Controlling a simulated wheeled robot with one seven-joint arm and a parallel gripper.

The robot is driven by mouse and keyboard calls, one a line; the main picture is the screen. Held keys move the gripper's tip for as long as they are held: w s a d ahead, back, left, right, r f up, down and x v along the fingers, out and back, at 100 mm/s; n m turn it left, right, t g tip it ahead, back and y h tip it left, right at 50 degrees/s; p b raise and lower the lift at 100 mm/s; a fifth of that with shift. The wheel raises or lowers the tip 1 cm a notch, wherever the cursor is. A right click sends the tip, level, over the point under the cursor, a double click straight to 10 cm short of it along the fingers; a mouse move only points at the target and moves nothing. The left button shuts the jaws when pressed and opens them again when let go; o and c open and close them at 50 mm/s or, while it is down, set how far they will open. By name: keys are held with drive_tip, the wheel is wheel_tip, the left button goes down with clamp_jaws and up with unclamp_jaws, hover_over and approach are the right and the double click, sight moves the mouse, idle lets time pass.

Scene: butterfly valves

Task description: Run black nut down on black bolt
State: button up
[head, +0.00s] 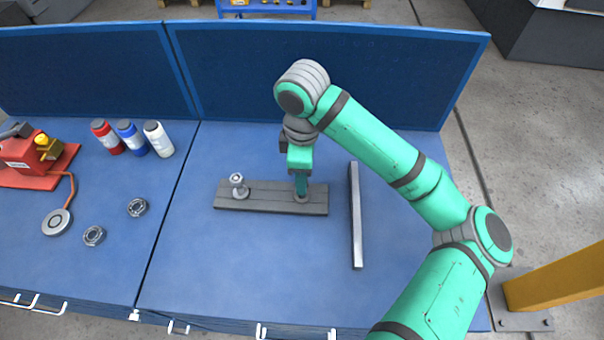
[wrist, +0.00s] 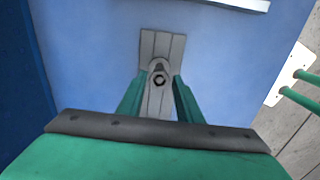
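A grey plate (head: 265,201) lies on the blue bench. At its left end a bolt with a light, silvery nut (head: 238,180) stands upright. My gripper (head: 301,192) points straight down at the plate's right end, over a round grey collar (head: 309,199). In the wrist view my gripper (wrist: 161,80) has one finger on each side of a grey round piece with a dark hexagonal centre (wrist: 159,78), which looks like the nut and bolt. The fingers are close to it; whether they touch it is unclear. The black colour is hard to make out.
A long grey bar (head: 356,215) lies right of the plate. Two loose metal rings (head: 137,207), several bottles (head: 130,138) and a red device (head: 25,160) are on the left. Blue panels (head: 215,75) close off the back. The bench front is clear.

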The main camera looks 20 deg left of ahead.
drive_tip(key=n, duration=0.5)
drive_tip(key=shift+n, duration=0.3)
drive_tip(key=n, duration=1)
drive_tip(key=shift+n, duration=0.3)
drive_tip(key=n, duration=0.4)
clamp_jaws()
